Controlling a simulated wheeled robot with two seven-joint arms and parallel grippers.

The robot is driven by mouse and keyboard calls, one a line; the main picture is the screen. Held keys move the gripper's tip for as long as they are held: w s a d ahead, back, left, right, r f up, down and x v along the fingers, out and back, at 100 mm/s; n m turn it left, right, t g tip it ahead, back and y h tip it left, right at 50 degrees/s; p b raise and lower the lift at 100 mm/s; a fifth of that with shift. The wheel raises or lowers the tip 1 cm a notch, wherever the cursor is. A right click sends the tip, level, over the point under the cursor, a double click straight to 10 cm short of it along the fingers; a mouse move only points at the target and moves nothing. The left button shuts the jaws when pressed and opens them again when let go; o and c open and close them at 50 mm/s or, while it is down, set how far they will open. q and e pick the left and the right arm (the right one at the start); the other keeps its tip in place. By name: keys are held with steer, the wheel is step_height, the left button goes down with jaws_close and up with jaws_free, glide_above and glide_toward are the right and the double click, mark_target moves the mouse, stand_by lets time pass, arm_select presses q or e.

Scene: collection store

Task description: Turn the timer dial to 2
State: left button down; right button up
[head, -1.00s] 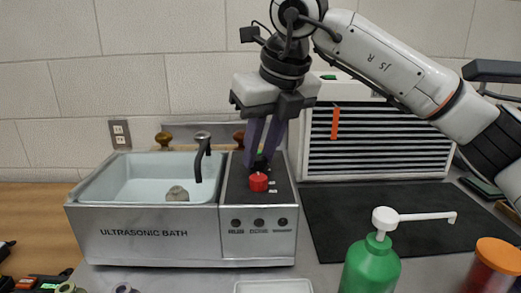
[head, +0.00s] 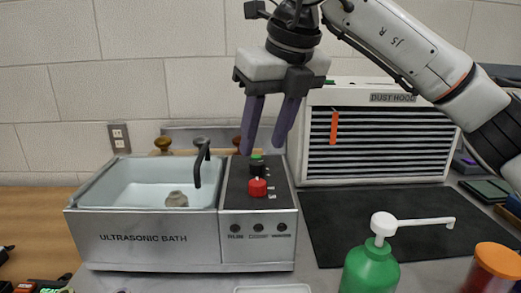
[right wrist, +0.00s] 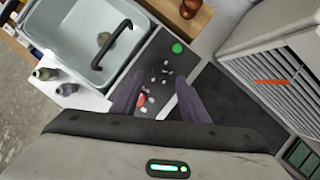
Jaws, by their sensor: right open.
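The ultrasonic bath (head: 150,240) stands on the counter with a dark control panel at its right side. On the panel are a red knob (head: 257,187), a black dial (head: 257,169) behind it and a green button (head: 256,157) at the back. I cannot read the dial's setting or tell for sure which knob is the timer. In the right wrist view, small white labels surround the panel's middle, with the red knob (right wrist: 141,100) nearer and the green button (right wrist: 177,48) farther. My right gripper (head: 262,150) is open and empty above the panel, fingers pointing down. My left gripper is not in view.
A dust hood (head: 395,178) with an orange tag stands right of the bath, behind a black mat (head: 345,235). A green pump bottle (head: 370,270) and an orange-lidded jar (head: 495,258) stand at the front right. A black faucet (head: 202,165) rises over the basin.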

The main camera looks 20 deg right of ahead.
steer(key=v, duration=0.5)
steer(key=shift+s+r, duration=0.15)
steer(key=shift+r, duration=0.2)
